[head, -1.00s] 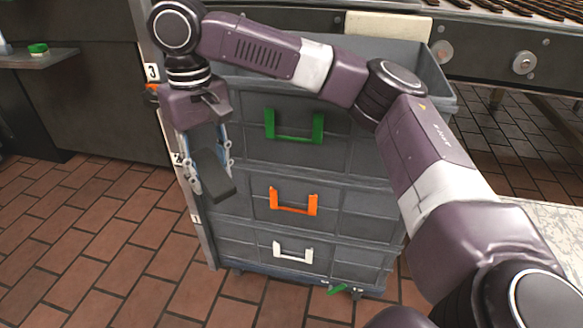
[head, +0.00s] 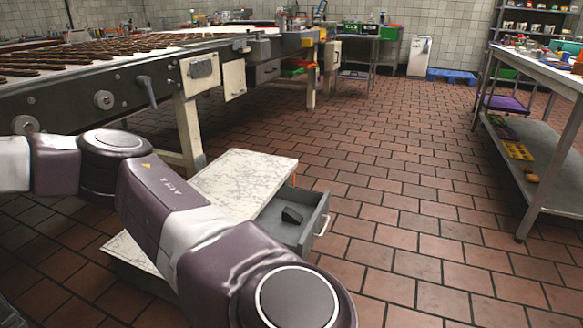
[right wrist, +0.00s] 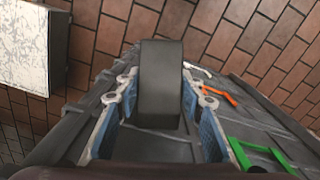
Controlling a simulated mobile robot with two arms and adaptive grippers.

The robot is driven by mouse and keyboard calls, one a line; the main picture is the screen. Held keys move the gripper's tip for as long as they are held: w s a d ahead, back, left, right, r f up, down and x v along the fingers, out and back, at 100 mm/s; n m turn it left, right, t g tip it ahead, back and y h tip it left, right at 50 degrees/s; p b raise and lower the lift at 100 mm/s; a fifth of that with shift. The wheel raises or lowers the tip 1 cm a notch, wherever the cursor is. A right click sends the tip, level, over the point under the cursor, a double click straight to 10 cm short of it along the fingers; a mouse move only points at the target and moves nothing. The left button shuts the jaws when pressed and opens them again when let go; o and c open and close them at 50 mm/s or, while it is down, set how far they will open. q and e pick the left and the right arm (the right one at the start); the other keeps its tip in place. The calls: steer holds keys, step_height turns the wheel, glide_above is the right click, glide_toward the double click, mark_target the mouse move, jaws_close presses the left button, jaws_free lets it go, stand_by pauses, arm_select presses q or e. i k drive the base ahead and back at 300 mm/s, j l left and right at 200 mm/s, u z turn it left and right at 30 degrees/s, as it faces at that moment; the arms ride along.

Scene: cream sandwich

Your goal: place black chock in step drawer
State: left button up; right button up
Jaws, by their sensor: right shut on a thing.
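In the right wrist view my right gripper (right wrist: 160,92) is shut on a black chock (right wrist: 160,62), a dark block held between its blue-padded fingers. This gripper is outside the head view, where only my right arm's links cross the lower left. The low step has a white marble-patterned top (head: 232,178). Its grey drawer (head: 311,236) is pulled open on the right side, with a pale handle (head: 323,227). My left gripper is in neither view.
A conveyor (head: 90,80) stands behind the step. A work table (head: 535,115) is at the right. The tiled floor (head: 420,220) between is clear.

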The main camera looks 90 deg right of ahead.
mark_target(283, 235)
steer(key=l+z, duration=0.6)
steer(key=z, duration=0.2)
steer(key=i+l+z, duration=0.15)
steer(key=z, duration=0.25)
steer(key=i+l+z, duration=0.15)
steer(key=l+z, duration=0.25)
steer(key=i+l+z, duration=0.25)
steer(key=i+l, duration=0.65)
steer(key=i, duration=0.05)
